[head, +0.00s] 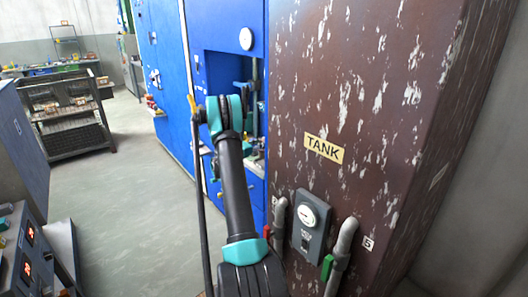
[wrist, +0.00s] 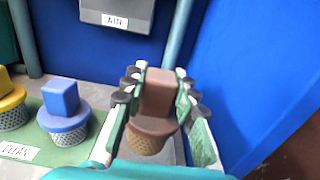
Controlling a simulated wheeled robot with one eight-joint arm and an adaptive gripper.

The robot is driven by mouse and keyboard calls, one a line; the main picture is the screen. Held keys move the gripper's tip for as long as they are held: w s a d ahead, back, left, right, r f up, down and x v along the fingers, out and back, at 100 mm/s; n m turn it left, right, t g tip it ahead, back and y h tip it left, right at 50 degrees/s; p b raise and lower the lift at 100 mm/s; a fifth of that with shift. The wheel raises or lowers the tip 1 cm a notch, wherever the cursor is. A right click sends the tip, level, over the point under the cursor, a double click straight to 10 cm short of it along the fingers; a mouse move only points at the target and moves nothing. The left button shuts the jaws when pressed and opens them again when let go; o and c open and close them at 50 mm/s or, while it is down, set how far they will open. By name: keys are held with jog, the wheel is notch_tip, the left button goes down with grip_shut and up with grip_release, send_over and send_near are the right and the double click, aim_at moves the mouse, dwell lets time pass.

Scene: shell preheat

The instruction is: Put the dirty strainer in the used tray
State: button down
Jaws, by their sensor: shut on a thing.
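My gripper (wrist: 161,88) is shut on a strainer with a brown block handle (wrist: 157,105) in the wrist view. The strainer has a brown round rim and a tan mesh bowl below it. The fingers grip the block from both sides, and the strainer looks upright. A grey surface shows behind it, but I cannot tell whether the bowl touches anything. No label for a used tray is visible. In the head view my arm reaches into the blue alcove, and the gripper and strainer cannot be made out there.
A green tray (wrist: 44,138) labelled CLEAN holds a blue strainer (wrist: 65,108) and a yellow strainer (wrist: 10,100) left of my gripper. A grey box labelled AIN (wrist: 118,12) hangs behind. A blue panel (wrist: 250,60) stands close on the right. A brown tank (head: 350,110) stands right of my arm.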

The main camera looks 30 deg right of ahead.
aim_at(260, 152)
jog(key=shift+f, duration=2.35)
jog(key=shift+f, duration=0.15)
jog(key=c, duration=1.2)
grip_release()
